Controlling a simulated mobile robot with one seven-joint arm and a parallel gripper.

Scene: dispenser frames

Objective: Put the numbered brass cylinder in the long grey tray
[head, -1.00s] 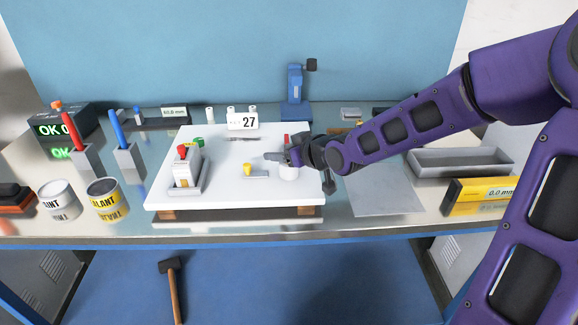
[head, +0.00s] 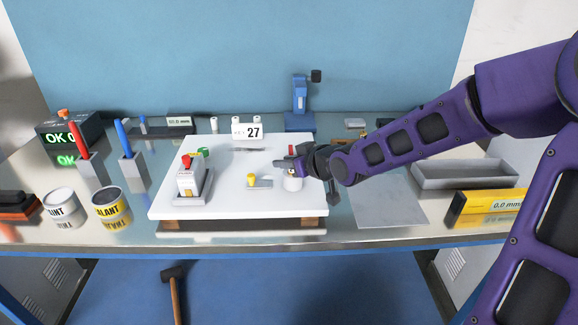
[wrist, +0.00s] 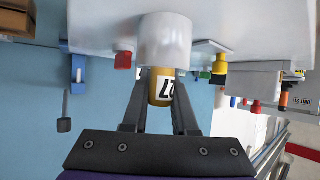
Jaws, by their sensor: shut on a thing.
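The brass cylinder (wrist: 161,86), marked 27, is between the fingers of my gripper (wrist: 159,92) in the wrist view. My gripper is shut on it. One end of the cylinder meets a white round holder (wrist: 165,40); I cannot tell whether that end is still inside it. In the head view my gripper (head: 284,164) is just above the white holder (head: 292,184) on the white board, and the cylinder is mostly hidden. The long grey tray (head: 470,183) lies at the right of the bench, behind the arm, and looks empty.
A blue stand (head: 300,98) is behind. A flat grey sheet (head: 388,210) is clear.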

